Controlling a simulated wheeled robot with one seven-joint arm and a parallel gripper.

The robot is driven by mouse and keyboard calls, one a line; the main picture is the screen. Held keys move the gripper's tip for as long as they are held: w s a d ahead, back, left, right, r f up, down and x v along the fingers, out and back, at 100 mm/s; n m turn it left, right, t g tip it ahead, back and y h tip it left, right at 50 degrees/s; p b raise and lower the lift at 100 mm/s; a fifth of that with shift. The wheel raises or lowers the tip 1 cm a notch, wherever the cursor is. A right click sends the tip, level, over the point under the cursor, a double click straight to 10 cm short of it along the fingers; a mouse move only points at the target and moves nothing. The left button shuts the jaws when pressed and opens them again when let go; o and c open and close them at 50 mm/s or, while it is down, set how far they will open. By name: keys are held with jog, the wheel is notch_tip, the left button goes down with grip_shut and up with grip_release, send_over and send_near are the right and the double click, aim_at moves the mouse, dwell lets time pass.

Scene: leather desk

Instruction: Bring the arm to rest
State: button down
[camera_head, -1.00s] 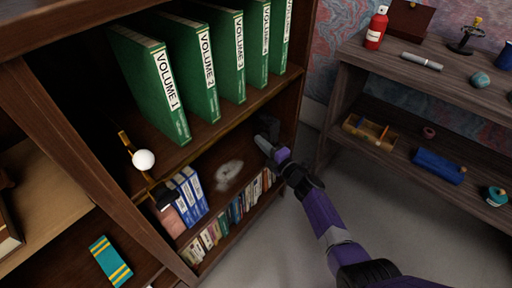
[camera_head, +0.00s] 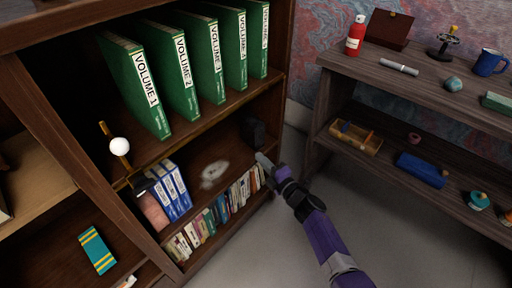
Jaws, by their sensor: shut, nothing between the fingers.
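My arm reaches in from the bottom right, purple and black. My gripper (camera_head: 262,158) is at its far end, small in the picture, in front of the right side of the bookcase's (camera_head: 236,118) middle shelf. It is shut and empty. A dark block-like object (camera_head: 253,133) stands on that shelf just behind the gripper, and I cannot tell whether they touch. The gripper's fingertips are partly hard to make out against the shelf.
Green volumes (camera_head: 203,62) stand on the upper shelf. Small books (camera_head: 216,215) and blue binders (camera_head: 170,187) stand below. To the right, a wooden table (camera_head: 420,85) holds a red bottle (camera_head: 355,36), a blue mug (camera_head: 490,62) and a box (camera_head: 389,29). Grey floor is clear between.

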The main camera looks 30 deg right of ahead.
jog(key=s+d+r+m+t+h, duration=0.2)
jog(key=s+r+m+h, duration=0.15)
jog(key=r+m, duration=0.35)
jog(key=s+a+r+m+g+y, duration=0.1)
jog(key=s+a+r+m+g, duration=0.25)
jog(key=s, duration=1.15)
jog(key=s+a+r+m, duration=0.3)
jog(key=s+a+m, duration=0.3)
jog(key=s, duration=0.9)
jog(key=s+a+r+m+g+y, duration=0.15)
jog(key=s+a+r+m, duration=0.35)
jog(key=s, duration=0.9)
notch_tip(320, 180, up, 22)
jog(key=n+p, duration=0.2)
jog(key=p, duration=2.2)
jog(key=shift+s+a+r+n, duration=0.2)
jog(key=shift+s+a+n, duration=0.15)
jog(key=shift+s, duration=0.05)
